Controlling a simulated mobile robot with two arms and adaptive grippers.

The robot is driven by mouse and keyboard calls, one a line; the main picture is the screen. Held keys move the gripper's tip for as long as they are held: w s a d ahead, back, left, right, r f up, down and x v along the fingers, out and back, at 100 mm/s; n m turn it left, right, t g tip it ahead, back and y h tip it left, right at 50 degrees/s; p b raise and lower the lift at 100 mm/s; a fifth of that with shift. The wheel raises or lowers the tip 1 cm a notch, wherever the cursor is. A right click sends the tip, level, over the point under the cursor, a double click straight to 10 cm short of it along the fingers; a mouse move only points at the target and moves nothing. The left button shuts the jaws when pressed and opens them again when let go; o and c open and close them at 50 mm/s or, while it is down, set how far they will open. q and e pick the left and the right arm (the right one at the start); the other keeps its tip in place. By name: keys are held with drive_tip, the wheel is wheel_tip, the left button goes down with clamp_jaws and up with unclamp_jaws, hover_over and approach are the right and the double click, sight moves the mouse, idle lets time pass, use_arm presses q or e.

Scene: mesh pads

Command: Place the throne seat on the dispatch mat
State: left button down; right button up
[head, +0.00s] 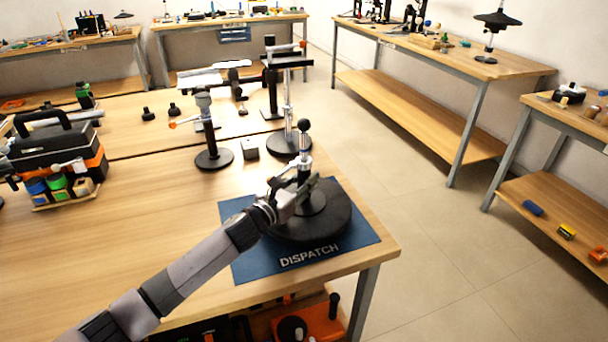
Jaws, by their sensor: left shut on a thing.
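The throne seat (334,220) is a thick black round disc with a smaller raised hub and an upright post, silver in part and topped by a dark ball. The blue dispatch mat (250,268) lies at the table's front right corner, its white lettering showing. The disc is over the right and middle part of the mat, on it or just above it; I cannot tell which. My left gripper (298,198) reaches in from the lower left and is shut on the seat around the lower post. It partly hides the hub. My right gripper is not in view.
Stands with round black bases (214,160) and a small grey block (249,147) stand behind the mat. A black and orange toolbox (55,150) is at the left. The table front between toolbox and mat is clear. Other benches (440,55) line the walls.

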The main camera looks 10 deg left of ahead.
use_arm(q)
drive_tip(key=shift+r, duration=0.3)
drive_tip(key=c, duration=1.7)
unclamp_jaws()
drive_tip(key=shift+f, duration=0.35)
drive_tip(key=o, duration=0.4)
drive_tip(key=shift+r, duration=0.15)
drive_tip(key=b, duration=0.1)
hover_over(274, 230)
drive_tip(key=w, duration=0.1)
drive_tip(key=shift+w+d, duration=0.2)
drive_tip(key=shift+d, duration=0.1)
drive_tip(key=shift+s+a, duration=0.25)
drive_tip(key=shift+s, duration=0.45)
